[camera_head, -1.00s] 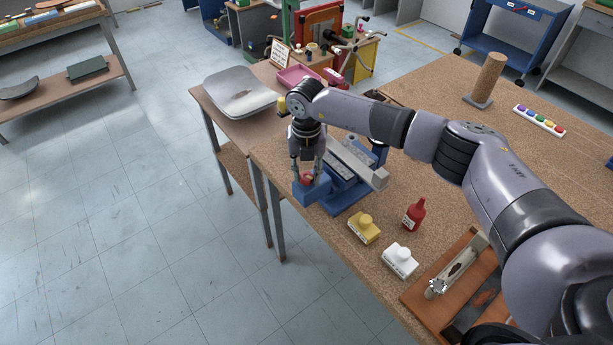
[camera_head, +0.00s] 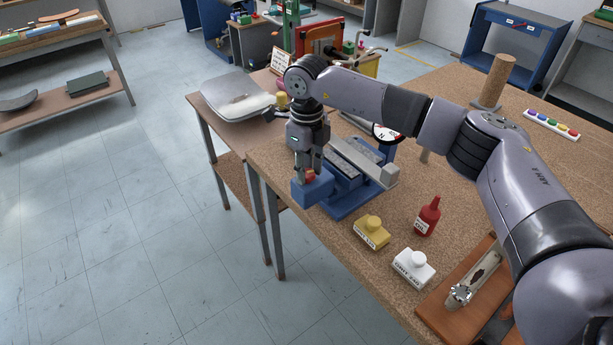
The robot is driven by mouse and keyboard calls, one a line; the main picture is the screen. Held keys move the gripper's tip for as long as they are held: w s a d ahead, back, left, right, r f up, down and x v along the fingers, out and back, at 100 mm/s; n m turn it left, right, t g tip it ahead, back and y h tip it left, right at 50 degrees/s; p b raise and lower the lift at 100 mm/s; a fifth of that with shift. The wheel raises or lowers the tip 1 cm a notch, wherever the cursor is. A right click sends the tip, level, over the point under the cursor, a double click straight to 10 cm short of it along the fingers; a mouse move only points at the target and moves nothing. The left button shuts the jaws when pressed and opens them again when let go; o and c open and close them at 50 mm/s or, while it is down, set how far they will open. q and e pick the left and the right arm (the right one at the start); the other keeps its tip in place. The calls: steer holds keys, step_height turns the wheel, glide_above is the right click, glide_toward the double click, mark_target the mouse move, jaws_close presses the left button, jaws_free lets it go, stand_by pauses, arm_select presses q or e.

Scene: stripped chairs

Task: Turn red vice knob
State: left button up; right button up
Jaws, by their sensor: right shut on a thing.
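The blue vice (camera_head: 350,198) with grey metal jaws stands on the cork-topped workbench at its left edge. Its red knob (camera_head: 310,174) sits at the blue block (camera_head: 311,190) on the vice's near-left end. My right gripper (camera_head: 309,176) points down from above, with its fingers closed around the red knob. The fingers and wrist hide most of the knob. My left gripper is not in view.
A wooden board (camera_head: 458,300) lies at the near right. A grey tray (camera_head: 237,95) is on the side table.

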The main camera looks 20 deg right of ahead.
steer(key=n+b, duration=0.2)
steer(key=shift+w+d+n, duration=0.1)
steer(key=shift+d+n, duration=0.05)
steer(key=shift+n, duration=0.25)
steer(key=n+b, duration=0.2)
steer(key=n, duration=0.1)
steer(key=shift+n, duration=0.3)
steer(key=n+b, duration=0.1)
steer(key=n, duration=0.2)
steer(key=shift+r, duration=0.15)
steer(key=shift+r+n+b, duration=0.1)
steer(key=shift+n+b, duration=0.45)
steer(key=shift+n, duration=1.25)
steer(key=shift+n, duration=0.3)
steer(key=o, duration=0.8)
steer(key=shift+d, duration=0.1)
steer(key=shift+c, duration=0.2)
steer(key=o, duration=0.4)
steer(key=shift+d+f, duration=0.1)
steer(key=shift+f, duration=0.1)
